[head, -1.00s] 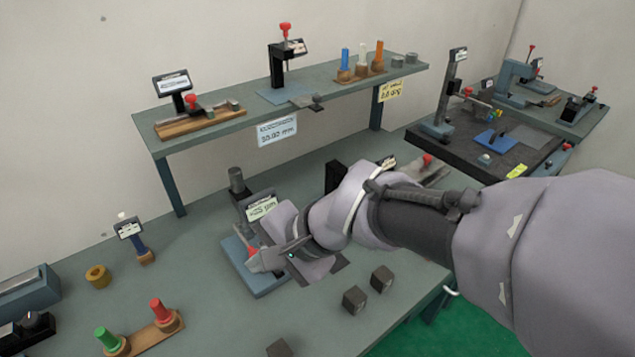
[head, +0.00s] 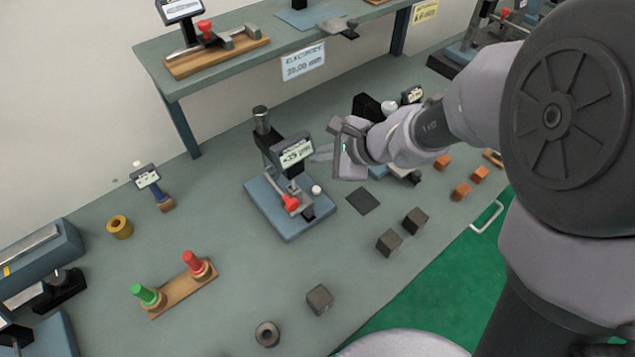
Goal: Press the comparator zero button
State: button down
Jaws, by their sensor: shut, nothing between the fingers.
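A gauge stand that looks like the comparator stands on the bench. It has a blue base (head: 266,207), a dark column, a tilted display (head: 292,150) and a red-tipped lever (head: 290,203). A small white round knob or button (head: 316,190) sits at the right side of its base; I cannot read any label on it. My gripper (head: 318,154) is shut and empty. Its fingers point left, just right of the display and above the white button in the picture. I cannot tell how far it is from the stand in depth.
A dark square plate (head: 363,201) and several dark cubes (head: 389,241) lie to the right and front. Another device with a white knob (head: 389,108) stands behind my wrist. Green and red pegs (head: 193,262) stand front left. A raised shelf (head: 230,60) runs behind.

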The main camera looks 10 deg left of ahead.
aim_at(320, 191)
jog(key=shift+f+b, duration=4)
jog(key=shift+f, duration=0.4)
jog(key=shift+f, duration=0.15)
jog(key=shift+f+b, duration=0.3)
jog(key=shift+b, duration=0.3)
jog(key=shift+f+b, duration=0.5)
jog(key=shift+b, duration=0.05)
jog(key=shift+r+p, duration=0.7)
jog(key=shift+r, duration=0.25)
notch_tip(320, 191, up, 5)
jog(key=p, duration=0.4)
jog(key=shift+r, duration=0.1)
